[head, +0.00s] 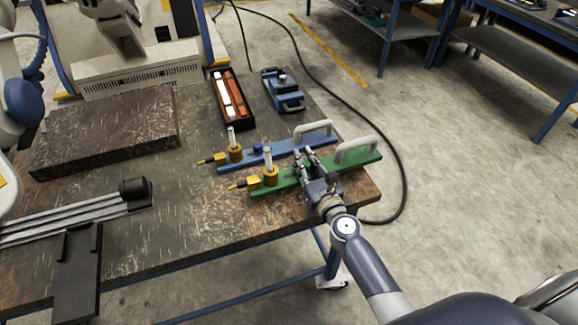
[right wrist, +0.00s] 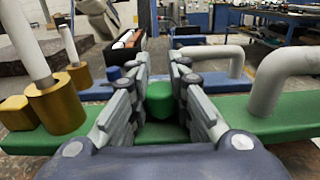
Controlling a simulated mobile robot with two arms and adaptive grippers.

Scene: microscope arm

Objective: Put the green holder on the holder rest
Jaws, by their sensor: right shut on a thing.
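The green holder (head: 335,172) is a long green bar with a brass cylinder and pointed tip at its left end and a grey loop handle at its right. It lies at the table's right front corner, beside a similar blue holder (head: 228,163). My right gripper (head: 303,165) is shut on the green holder between the cylinder and handle. In the right wrist view the fingers close around a green block (right wrist: 160,98) on the bar. I cannot tell for certain which thing is the holder rest; a black bracket (head: 78,262) stands at the front left. My left gripper is not in view.
Grey rails with a black end block (head: 135,192) lie at the left. A dark slab (head: 105,132) sits behind them. A black tray with orange and white pieces (head: 231,100) and a blue device (head: 283,92) stand farther back. The table's front middle is clear.

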